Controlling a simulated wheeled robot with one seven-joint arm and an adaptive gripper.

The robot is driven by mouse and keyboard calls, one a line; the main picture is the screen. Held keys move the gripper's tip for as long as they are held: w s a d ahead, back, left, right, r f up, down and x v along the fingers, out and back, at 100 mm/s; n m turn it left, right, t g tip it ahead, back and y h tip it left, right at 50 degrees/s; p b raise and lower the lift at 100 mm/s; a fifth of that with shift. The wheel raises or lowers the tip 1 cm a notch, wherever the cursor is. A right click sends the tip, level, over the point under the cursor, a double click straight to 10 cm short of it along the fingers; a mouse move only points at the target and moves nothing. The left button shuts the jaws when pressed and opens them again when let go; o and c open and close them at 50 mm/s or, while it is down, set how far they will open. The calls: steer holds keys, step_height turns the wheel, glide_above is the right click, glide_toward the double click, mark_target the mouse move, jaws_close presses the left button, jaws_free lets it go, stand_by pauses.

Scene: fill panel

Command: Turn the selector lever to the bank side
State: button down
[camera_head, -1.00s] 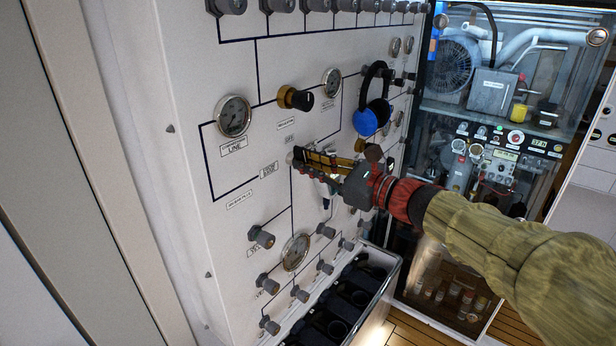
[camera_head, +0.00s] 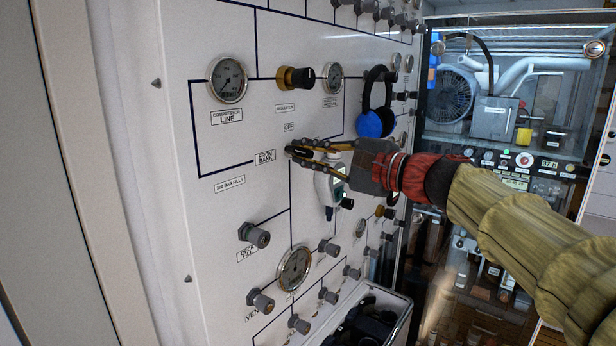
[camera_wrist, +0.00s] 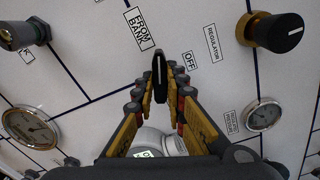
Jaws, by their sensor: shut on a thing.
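The selector lever (camera_wrist: 160,76) is a black knob with a white line, seen in the wrist view between my fingertips. Its white line points up the picture, between the FROM BANK label (camera_wrist: 138,28) and the OFF label (camera_wrist: 190,61). My gripper (camera_head: 297,151) is shut on the lever at the white panel (camera_head: 215,140); it also shows in the wrist view (camera_wrist: 160,92). In the head view the fingers hide much of the lever. The FROM BANK label (camera_head: 265,157) is just left of the fingertips there, and OFF (camera_head: 289,127) is above them.
Blue headphones (camera_head: 375,122) hang near my wrist, and a white handheld device (camera_head: 328,188) hangs just below my gripper. Valve knobs and a gauge (camera_head: 295,268) are lower down.

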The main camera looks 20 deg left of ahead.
steer(key=shift+f+n+b, duration=0.15)
steer(key=shift+n+b, duration=0.9)
steer(key=shift+b, duration=0.2)
steer(key=shift+f+n+b, duration=0.1)
steer(key=shift+n+b, duration=0.95)
steer(key=shift+b, duration=0.15)
steer(key=c, duration=1.8)
jaws_free()
steer(key=shift+r, duration=0.15)
steer(key=v, duration=1.2)
steer(key=shift+w, duration=0.1)
